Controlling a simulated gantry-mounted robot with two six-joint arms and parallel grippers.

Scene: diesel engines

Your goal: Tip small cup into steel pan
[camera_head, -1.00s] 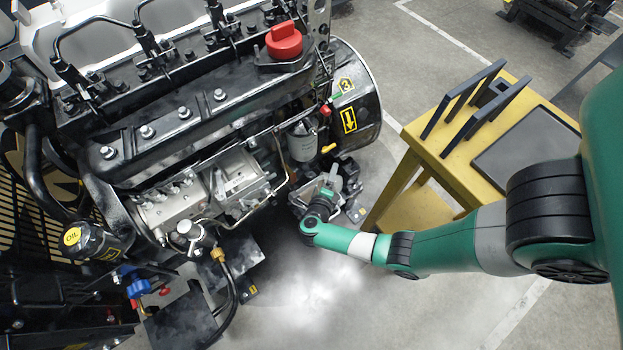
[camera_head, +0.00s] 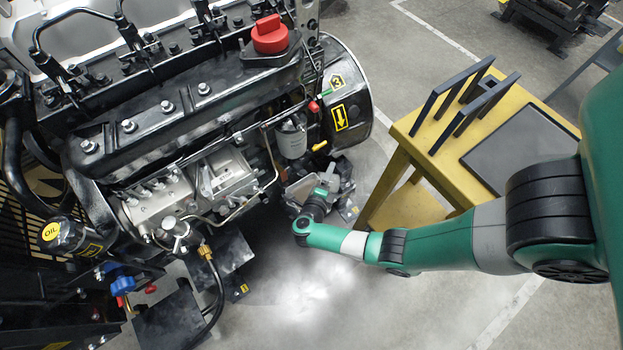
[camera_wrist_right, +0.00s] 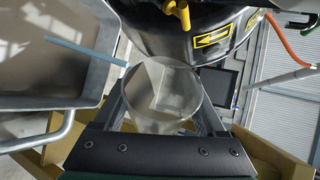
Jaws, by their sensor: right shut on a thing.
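The small cup (camera_wrist_right: 163,95) is clear and round, and it sits between the two fingers of my right gripper (camera_wrist_right: 165,105) in the right wrist view. The gripper is shut on it. The cup's tilt and contents are hard to tell. The steel pan (camera_wrist_right: 50,75) is a grey, wide-rimmed vessel at the left of that view, beside the cup and apart from it in the picture. In the head view my right gripper (camera_head: 328,180) is small, low beside the engine, and the cup is not clear there. My left gripper is not in view.
The diesel engine (camera_head: 165,125) fills the left, with its black flywheel housing (camera_head: 348,70) just above my right gripper. A yellow table (camera_head: 415,125) with black upright brackets (camera_head: 465,110) stands at right. Grey floor (camera_head: 400,315) is open below my arm.

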